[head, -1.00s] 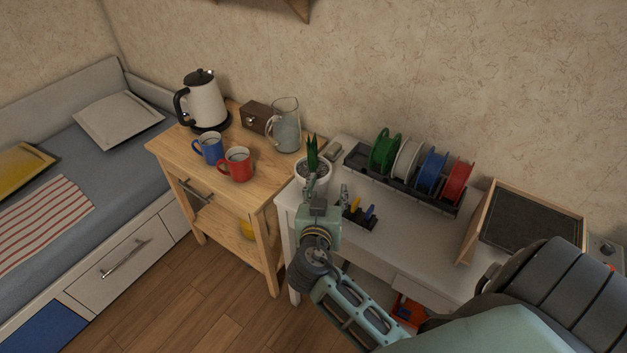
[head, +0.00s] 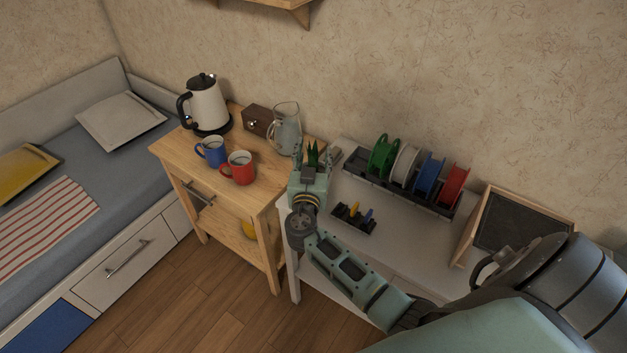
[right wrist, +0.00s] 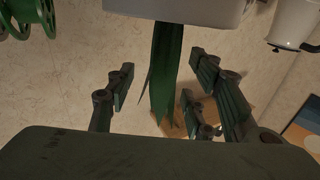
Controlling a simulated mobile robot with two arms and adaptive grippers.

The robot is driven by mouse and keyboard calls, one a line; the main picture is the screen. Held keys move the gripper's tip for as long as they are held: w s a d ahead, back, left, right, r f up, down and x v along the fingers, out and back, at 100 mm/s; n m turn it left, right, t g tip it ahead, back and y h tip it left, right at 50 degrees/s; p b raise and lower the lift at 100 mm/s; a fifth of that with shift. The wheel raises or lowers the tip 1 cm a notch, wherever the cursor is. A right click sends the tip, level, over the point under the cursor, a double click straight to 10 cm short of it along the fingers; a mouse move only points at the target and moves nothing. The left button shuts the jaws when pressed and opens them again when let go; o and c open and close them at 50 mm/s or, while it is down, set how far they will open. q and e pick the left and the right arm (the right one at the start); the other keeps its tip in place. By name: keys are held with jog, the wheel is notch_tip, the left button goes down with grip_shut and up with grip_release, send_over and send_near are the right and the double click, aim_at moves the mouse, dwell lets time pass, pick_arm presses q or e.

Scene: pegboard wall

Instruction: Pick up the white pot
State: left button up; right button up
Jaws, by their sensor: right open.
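The white pot (right wrist: 175,12) shows at the top edge of the right wrist view, only partly in frame. Its green pointed leaves (right wrist: 164,75) hang downward in that picture, between the fingers. In the head view the leaf tips (head: 313,153) rise just beyond my right gripper (head: 313,158), which hides the pot there. The right gripper is open, its fingers (right wrist: 158,80) on either side of the leaves and apart from the pot wall. My left gripper is in neither view.
The wooden cart left of it holds a glass jug (head: 286,130), a wooden box (head: 258,121), a kettle (head: 207,105), a blue mug (head: 212,152) and a red mug (head: 239,168). On the white table stand a spool rack (head: 400,185), a small black tray (head: 353,217) and a framed board (head: 520,222).

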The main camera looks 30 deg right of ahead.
grip_shut()
dwell(0.5)
